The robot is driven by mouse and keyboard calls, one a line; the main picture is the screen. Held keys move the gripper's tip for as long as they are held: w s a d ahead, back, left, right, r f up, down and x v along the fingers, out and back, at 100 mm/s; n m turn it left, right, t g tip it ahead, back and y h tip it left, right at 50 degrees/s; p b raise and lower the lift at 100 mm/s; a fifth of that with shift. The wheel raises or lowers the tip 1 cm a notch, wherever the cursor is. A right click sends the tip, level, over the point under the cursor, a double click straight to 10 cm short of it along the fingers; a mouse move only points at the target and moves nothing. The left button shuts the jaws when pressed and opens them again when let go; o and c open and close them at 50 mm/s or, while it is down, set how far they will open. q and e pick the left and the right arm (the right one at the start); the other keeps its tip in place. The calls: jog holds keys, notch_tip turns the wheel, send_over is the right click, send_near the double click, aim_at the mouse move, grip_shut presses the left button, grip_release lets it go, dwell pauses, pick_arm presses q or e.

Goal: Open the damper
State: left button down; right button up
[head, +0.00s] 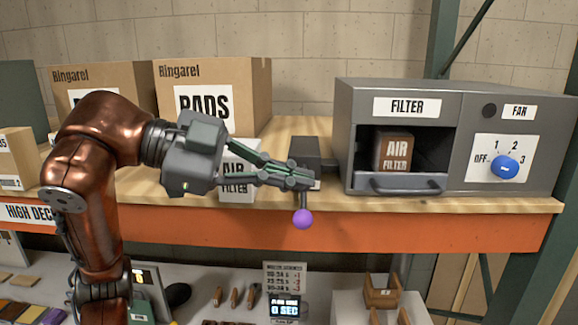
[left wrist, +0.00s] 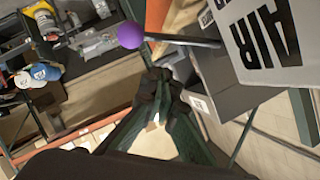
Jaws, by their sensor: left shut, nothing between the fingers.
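The damper is a small dark grey box (head: 306,152) on the wooden shelf, joined to the left side of the filter housing. Its lever hangs down at the front and ends in a purple ball knob (head: 303,219). In the left wrist view, the purple knob (left wrist: 130,35) and its dark rod (left wrist: 185,41) lie just beyond my fingertips. My left gripper (head: 304,180) is shut and empty, in front of the box and just above the knob. It hides part of the box and the upper lever. I cannot tell whether the fingers touch the rod. My right gripper is not in view.
The grey filter housing (head: 345,130) stands right of the damper, with an air filter box (head: 392,152) inside and a blue fan dial (head: 505,167). Large cardboard boxes (head: 245,85) stand behind.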

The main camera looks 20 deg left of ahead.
pick_arm(q)
jog(key=r+b+v, duration=0.1)
jog(key=b+v, duration=0.1)
jog(key=v, duration=0.8)
jog(key=shift+r, duration=0.2)
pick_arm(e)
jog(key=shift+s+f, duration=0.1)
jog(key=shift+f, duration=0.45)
pick_arm(q)
jog(key=shift+d, duration=0.15)
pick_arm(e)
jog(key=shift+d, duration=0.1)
